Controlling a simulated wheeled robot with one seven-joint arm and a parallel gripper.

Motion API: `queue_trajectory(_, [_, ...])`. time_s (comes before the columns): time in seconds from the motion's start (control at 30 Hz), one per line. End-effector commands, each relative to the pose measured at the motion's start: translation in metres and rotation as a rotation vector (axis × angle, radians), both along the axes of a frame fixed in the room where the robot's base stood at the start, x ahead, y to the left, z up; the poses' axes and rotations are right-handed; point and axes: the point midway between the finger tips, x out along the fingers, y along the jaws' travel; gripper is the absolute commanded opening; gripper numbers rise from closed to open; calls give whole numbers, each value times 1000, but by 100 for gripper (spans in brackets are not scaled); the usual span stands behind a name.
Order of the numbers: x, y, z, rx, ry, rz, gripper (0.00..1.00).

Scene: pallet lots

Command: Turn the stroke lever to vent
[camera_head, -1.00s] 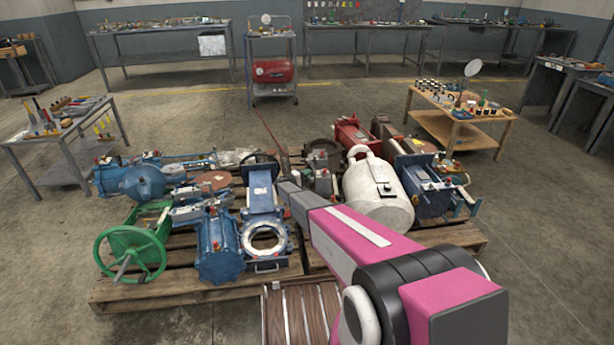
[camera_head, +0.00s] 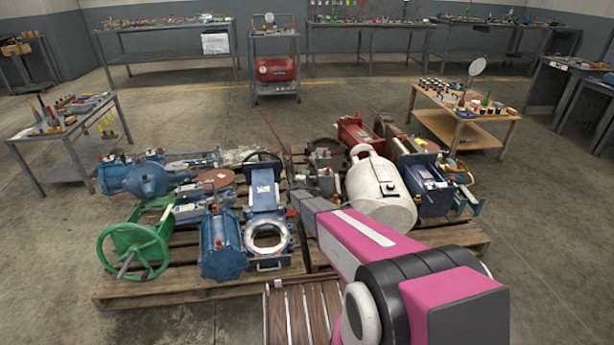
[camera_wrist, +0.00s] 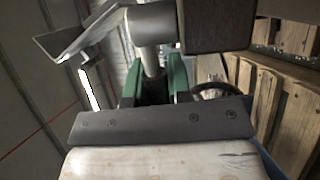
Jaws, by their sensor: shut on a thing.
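In the wrist view my gripper (camera_wrist: 155,88) has two green fingers, shut on a grey metal stem that I take to be the stroke lever (camera_wrist: 150,60). A wider grey cylinder (camera_wrist: 155,24) and a dark block (camera_wrist: 217,25) sit just beyond the fingers. A bent grey plate (camera_wrist: 75,38) juts out to the left. No vent marking can be read, so the lever's setting cannot be told. In the head view my arm reaches over the pallet and hides the fingers and the lever.
Pallets (camera_head: 150,292) carry a green handwheel valve (camera_head: 130,248), a blue flanged valve (camera_head: 266,205), a blue cylinder (camera_head: 220,245) and a white tank (camera_head: 382,195), packed closely around my arm. A dark handwheel (camera_wrist: 218,88) is right of my fingers. Floor is free before the pallets.

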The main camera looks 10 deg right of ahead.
Motion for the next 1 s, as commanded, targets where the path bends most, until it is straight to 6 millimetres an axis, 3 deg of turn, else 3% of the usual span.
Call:
queue_trajectory(0.73, [-5,3,-1,2,1,104,0])
queue_trajectory(0.77, [-5,3,-1,2,1,104,22])
queue_trajectory(0.83, [-5,3,-1,2,1,104,44])
queue_trajectory(1.0, [-5,3,-1,0,0,103,44])
